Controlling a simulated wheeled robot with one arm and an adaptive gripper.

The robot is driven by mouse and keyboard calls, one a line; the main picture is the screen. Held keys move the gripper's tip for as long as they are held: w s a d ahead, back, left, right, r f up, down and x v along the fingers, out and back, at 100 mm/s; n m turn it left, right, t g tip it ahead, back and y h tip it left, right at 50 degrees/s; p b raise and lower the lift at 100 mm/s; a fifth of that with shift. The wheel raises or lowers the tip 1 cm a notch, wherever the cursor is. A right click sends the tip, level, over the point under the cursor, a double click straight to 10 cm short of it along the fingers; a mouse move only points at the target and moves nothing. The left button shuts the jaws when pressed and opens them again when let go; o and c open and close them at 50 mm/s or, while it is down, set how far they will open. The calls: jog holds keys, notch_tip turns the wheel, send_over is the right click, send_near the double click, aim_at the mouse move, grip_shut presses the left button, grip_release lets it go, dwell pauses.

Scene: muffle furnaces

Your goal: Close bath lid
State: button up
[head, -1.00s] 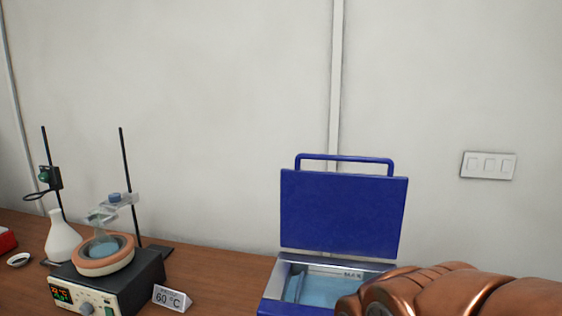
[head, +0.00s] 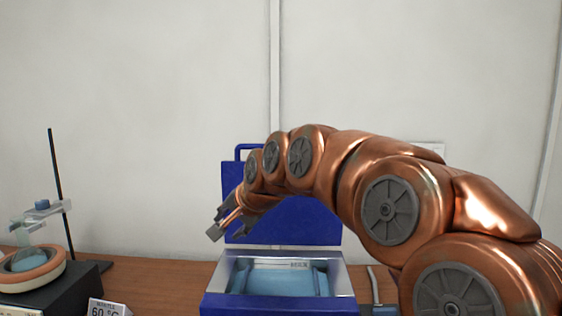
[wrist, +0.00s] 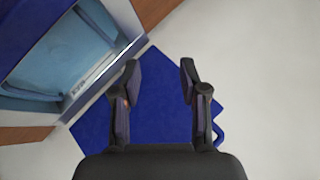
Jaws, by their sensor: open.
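The blue bath lid (head: 300,222) stands raised, about upright, at the back of the water bath (head: 225,304). Its handle (head: 240,150) shows at the lid's upper left edge; my arm hides the rest. The open bath holds pale blue water. My gripper (head: 217,232) is open and empty, in front of the lid's left side and above the bath. In the wrist view the open fingers (wrist: 158,75) lie over the blue lid (wrist: 155,105), with the bath (wrist: 20,50) at upper left. The handle (wrist: 219,133) shows there at the lid's lower right. I cannot tell whether a finger touches the lid.
A heating device (head: 50,292) with a round-bottom vessel and a stand rod (head: 60,190) is at the left. A small 60 °C sign (head: 105,308) stands between it and the bath. The white wall behind is close; the bench between sign and bath is clear.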

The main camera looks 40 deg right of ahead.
jog(key=w+d+r+m+t+h+b, duration=0.25)
jog(key=d+r+m, duration=0.35)
jog(key=d, duration=0.4)
jog(key=w+d+r+m+t+h+b, duration=0.2)
jog(key=w+d+r+m+t, duration=0.15)
jog(key=d+r, duration=0.55)
jog(key=shift+s+d+f+p+x, duration=0.1)
jog(key=shift+d+f+p+x, duration=0.1)
jog(key=shift+x, duration=1.1)
jog(key=shift+s+d+f+p+x, duration=0.1)
jog(key=shift+d+f+p+x, duration=0.15)
jog(key=shift+x, duration=1)
jog(key=shift+s+d+f+p+x, duration=0.1)
jog(key=shift+d+f+p+x, duration=0.1)
jog(key=shift+x, duration=1.1)
jog(key=shift+c, duration=0.4)
jog(key=shift+r, duration=0.1)
grip_shut()
